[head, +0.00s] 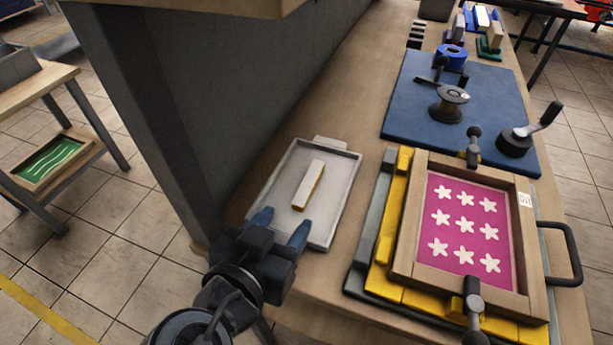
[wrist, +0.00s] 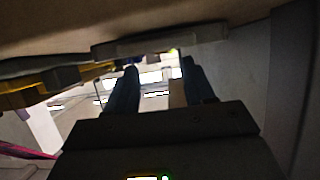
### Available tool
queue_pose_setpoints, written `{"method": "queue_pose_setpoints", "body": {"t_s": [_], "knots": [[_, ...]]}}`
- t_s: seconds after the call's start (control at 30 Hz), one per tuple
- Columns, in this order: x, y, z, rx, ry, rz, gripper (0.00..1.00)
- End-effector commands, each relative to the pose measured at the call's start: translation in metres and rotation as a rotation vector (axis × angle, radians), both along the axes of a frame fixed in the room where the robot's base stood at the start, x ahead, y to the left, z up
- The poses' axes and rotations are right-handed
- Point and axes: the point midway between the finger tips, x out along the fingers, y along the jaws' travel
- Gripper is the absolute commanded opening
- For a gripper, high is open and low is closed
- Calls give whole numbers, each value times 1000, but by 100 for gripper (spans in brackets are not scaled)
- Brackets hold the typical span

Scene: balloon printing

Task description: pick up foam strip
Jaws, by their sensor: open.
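The foam strip (head: 308,186) is a small cream bar with a tan side. It lies in the shallow grey tray (head: 264,206) on the bench, slanting slightly in the head view. My gripper (head: 281,224) has its two blue fingers apart, near the tray's near end in the picture. It is apart from the strip, with nothing between the fingers. The wrist view shows both dark fingers spread (wrist: 160,80), and I cannot make out the strip there.
A wooden-framed screen (head: 404,240) with white stars on pink sits right of the tray, over yellow and grey layers. A tall grey panel (head: 190,95) stands close on the tray's left.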

Motion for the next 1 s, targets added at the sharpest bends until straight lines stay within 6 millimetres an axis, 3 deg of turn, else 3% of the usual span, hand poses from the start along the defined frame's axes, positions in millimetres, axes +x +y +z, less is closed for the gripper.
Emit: {"method": "queue_pose_setpoints", "body": {"t_s": [0.43, 0.77, 1.0], "knots": [[50, -16, -18, 0, 2, -2, 53], [57, -18, -23, 0, 3, 0, 53], [56, -18, -24, 0, 5, 1, 32]]}}
